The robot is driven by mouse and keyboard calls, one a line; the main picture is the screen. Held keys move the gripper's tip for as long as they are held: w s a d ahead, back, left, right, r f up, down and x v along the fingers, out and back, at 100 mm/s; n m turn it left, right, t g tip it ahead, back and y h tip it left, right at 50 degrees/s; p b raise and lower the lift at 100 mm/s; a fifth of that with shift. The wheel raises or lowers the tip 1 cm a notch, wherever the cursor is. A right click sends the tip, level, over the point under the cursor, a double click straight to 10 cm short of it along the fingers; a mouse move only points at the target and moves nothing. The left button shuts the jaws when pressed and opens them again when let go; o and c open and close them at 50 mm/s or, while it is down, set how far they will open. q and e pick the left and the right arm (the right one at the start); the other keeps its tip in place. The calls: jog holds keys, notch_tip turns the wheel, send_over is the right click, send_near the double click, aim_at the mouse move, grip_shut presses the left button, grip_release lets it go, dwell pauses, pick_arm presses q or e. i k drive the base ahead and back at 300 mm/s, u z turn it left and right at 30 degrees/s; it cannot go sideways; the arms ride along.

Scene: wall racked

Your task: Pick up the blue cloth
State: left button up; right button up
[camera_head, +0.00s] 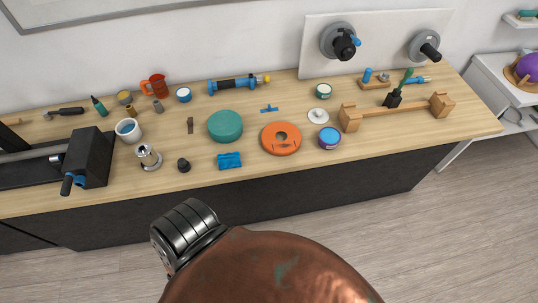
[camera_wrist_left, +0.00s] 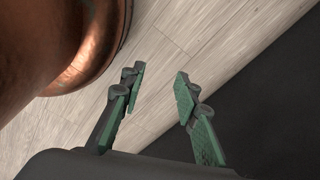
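The blue cloth (camera_head: 229,160) seems to be the small folded blue piece near the front edge of the wooden workbench (camera_head: 330,163) in the head view. It lies in front of a round green disc (camera_head: 225,125). My left gripper (camera_wrist_left: 160,79) shows in the left wrist view, with its two green-padded fingers apart and nothing between them. Below it are the grey plank floor and a dark panel. The left gripper does not show in the head view, and the cloth does not show in the wrist view. My right gripper is in neither view.
An orange disc (camera_head: 281,139) lies to the right of the cloth, with a blue-topped tin (camera_head: 329,138) beyond it. A small black knob (camera_head: 183,165) and a metal cup (camera_head: 149,157) stand to its left. Bare wood lies between cloth and front edge.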

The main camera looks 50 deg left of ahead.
aim_at(229, 160)
jog(key=z, duration=0.15)
jog(key=i, duration=1.55)
jog(key=u, duration=2.55)
